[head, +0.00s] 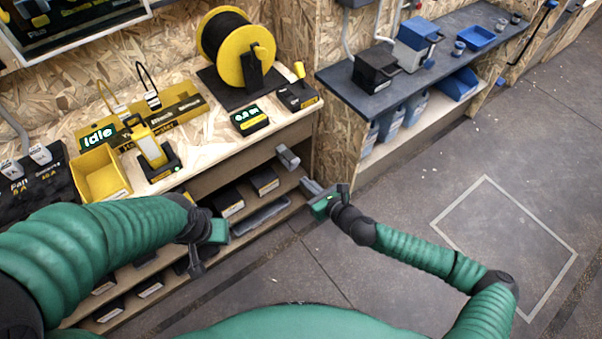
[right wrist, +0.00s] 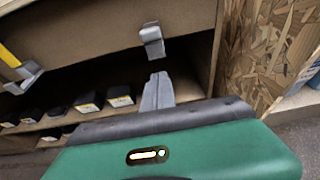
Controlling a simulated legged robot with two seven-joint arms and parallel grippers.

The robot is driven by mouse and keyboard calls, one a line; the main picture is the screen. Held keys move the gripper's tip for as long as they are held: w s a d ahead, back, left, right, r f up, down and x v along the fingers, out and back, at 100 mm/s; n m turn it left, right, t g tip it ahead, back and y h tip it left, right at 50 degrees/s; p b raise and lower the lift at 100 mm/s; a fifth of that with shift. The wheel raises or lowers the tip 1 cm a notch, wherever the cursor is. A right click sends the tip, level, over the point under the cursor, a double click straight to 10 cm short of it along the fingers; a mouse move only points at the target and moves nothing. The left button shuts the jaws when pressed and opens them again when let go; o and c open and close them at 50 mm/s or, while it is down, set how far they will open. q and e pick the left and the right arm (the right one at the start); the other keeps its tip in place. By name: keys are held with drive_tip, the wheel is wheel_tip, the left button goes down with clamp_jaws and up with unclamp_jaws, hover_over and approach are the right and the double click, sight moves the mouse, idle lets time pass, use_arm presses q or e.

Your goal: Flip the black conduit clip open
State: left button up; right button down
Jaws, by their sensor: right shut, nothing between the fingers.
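On the bench, a black hoop (head: 147,80) stands up from a small white-labelled piece on a yellow board (head: 180,110). It may be the black conduit clip, but I cannot make out the clip itself or whether it is open. My right gripper (head: 308,189) is shut and empty in front of the bench's right end, well to the right of the hoop. Its grey fingers also show in the right wrist view (right wrist: 157,90). My left gripper (head: 196,264) hangs low before the shelves, its jaws too unclear to read.
A grey fitting (head: 288,158) juts from the bench front near my right gripper, and also shows in the right wrist view (right wrist: 152,40). A yellow cable reel (head: 250,68), yellow bin (head: 100,175) and yellow-black stand (head: 150,148) crowd the bench. The floor (head: 400,200) at right is clear.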

sight(294, 168)
drive_tip(key=w+a+r, duration=0.2)
drive_tip(key=shift+w+b, duration=0.35)
drive_tip(key=shift+r, duration=0.45)
